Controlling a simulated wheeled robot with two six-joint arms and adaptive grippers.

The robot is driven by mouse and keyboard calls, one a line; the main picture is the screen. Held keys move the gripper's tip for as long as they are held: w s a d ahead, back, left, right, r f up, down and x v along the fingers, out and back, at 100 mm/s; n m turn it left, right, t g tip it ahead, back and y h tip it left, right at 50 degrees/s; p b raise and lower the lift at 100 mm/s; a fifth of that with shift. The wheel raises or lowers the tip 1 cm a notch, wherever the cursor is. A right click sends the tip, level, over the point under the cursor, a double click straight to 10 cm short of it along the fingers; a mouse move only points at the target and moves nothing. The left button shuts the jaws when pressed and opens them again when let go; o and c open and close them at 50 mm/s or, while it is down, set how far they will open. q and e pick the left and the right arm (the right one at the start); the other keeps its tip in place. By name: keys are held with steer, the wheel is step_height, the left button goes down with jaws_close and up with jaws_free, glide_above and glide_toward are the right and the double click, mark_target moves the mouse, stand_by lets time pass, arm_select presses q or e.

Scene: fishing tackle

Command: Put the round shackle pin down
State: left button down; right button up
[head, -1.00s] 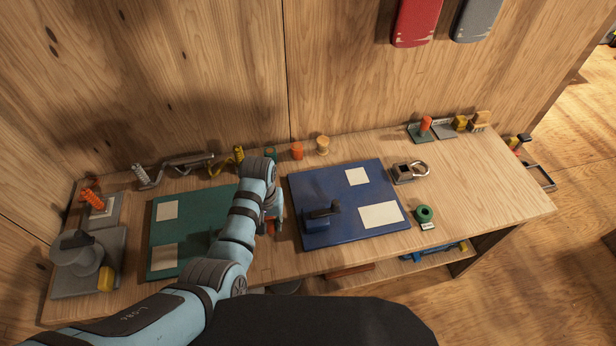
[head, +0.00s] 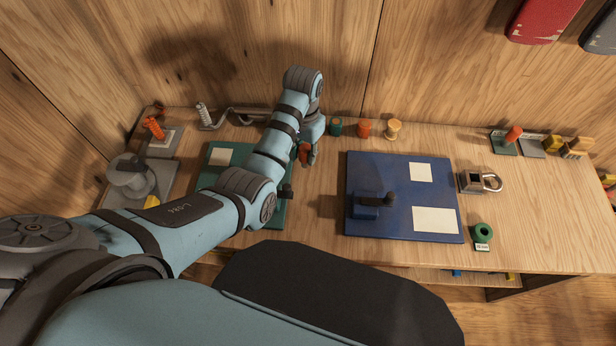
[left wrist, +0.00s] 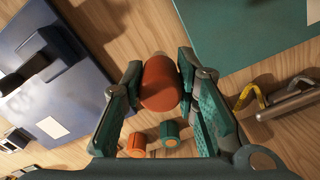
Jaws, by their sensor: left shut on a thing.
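My left gripper (head: 308,155) is above the bench, near the gap between the green board (head: 217,157) and the blue board (head: 392,168). It is shut on a red-brown rounded piece, seemingly the round shackle pin (left wrist: 160,84), which sits between both fingers in the left wrist view. In the head view only a small orange-red part of the pin (head: 304,152) shows beside the fingers. The pin appears clear of the bench, but its exact height is hard to tell. My right gripper is in neither view.
Green (head: 336,127), orange (head: 364,129) and yellow (head: 393,128) spools stand behind the gap. A grey metal rod (head: 250,116) lies at the back left. A metal shackle on a block (head: 475,182) and a green ring (head: 482,232) are right of the blue board. Bare wood shows between the boards.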

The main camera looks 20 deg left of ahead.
mark_target(303, 167)
arm_select(q)
step_height(303, 167, down, 4)
steer(key=shift+r+b, duration=0.1)
steer(key=shift+b, duration=0.25)
steer(key=f, duration=0.2)
steer(key=s+f+b, duration=0.1)
steer(key=f, duration=0.1)
steer(key=shift+w+f, duration=0.1)
steer(key=shift+f, duration=0.05)
steer(key=shift+w, duration=0.2)
steer(key=shift+f, duration=0.15)
steer(key=c, duration=1.3)
jaws_free()
steer(key=shift+s, duration=0.15)
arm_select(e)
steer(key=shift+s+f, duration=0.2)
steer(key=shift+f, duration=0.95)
